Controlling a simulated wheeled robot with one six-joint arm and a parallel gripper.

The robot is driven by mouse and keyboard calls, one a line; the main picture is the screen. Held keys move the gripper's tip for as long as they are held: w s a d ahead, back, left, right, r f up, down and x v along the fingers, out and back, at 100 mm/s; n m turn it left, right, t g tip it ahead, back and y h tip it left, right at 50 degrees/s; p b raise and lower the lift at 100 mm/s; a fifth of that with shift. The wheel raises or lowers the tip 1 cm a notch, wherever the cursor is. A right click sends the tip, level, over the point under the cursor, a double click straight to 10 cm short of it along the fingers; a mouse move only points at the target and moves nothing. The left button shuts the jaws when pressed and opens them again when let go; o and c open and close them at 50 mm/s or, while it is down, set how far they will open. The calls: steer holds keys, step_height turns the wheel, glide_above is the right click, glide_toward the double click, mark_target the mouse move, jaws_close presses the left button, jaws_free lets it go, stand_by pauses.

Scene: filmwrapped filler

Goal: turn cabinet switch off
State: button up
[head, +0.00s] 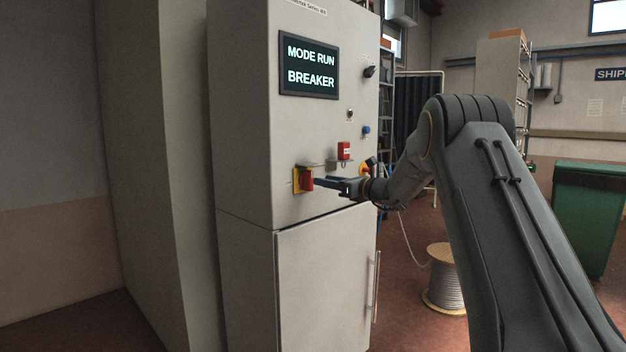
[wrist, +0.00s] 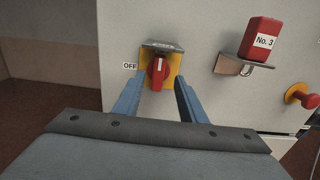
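The cabinet switch is a red rotary handle (head: 306,180) on a yellow plate on the grey cabinet's front (head: 245,150). In the wrist view the red handle (wrist: 158,70) points up and down, with an "OFF" label (wrist: 129,66) to the left of its plate. A grey hood sits over the handle's top. My gripper (head: 317,182) is at the switch, coming from the right. In the wrist view its blue fingers (wrist: 158,82) are open, one on each side of the handle, with gaps showing. I cannot tell how far they reach past it.
A red "No. 3" padlock (wrist: 263,39) hangs on a bracket just right of the switch, with a red push button (wrist: 302,96) farther right. The display (head: 309,66) reads "MODE RUN BREAKER". A cable spool (head: 445,280) and green bin (head: 585,215) stand to the right.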

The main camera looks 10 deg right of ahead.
mark_target(308, 181)
steer(key=p+x, duration=0.1)
steer(key=x, duration=0.5)
steer(key=shift+w+a, duration=0.2)
steer(key=shift+a, duration=0.05)
jaws_close()
